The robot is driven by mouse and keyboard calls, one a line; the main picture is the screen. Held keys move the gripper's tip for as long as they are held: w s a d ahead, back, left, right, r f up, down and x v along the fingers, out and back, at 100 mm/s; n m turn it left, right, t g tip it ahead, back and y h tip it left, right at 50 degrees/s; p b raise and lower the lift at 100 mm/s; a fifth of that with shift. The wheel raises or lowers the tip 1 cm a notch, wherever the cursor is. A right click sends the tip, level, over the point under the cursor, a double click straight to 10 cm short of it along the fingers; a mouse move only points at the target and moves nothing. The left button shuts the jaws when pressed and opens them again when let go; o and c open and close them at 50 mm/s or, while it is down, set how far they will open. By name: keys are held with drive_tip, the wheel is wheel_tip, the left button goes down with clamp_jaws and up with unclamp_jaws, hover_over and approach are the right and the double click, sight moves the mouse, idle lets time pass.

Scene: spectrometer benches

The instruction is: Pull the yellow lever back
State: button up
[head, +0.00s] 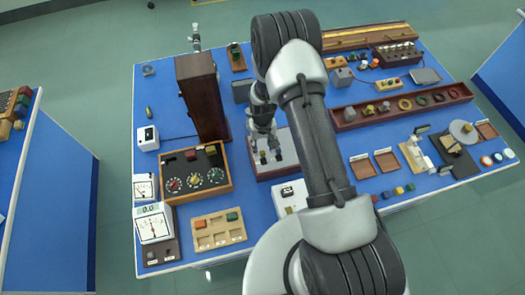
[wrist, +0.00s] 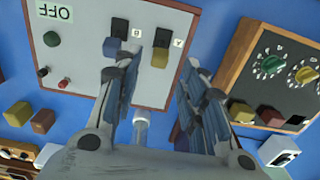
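The lever panel (wrist: 70,75) is a pale plate with an OFF label and two levers.
A wooden box with dials (head: 197,192) stands left of the panel, with a tall dark brown box (head: 203,97) behind it. A white device (head: 288,198) stands just in front. A long brown tray (head: 345,125) lies to the right. Some blue tabletop is clear around the panel.

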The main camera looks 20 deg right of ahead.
sight(263, 153)
wheel_tip(263, 153, down, 5)
drive_tip(key=shift+f, duration=0.1)
drive_tip(key=shift+c, duration=0.5)
clamp_jaws()
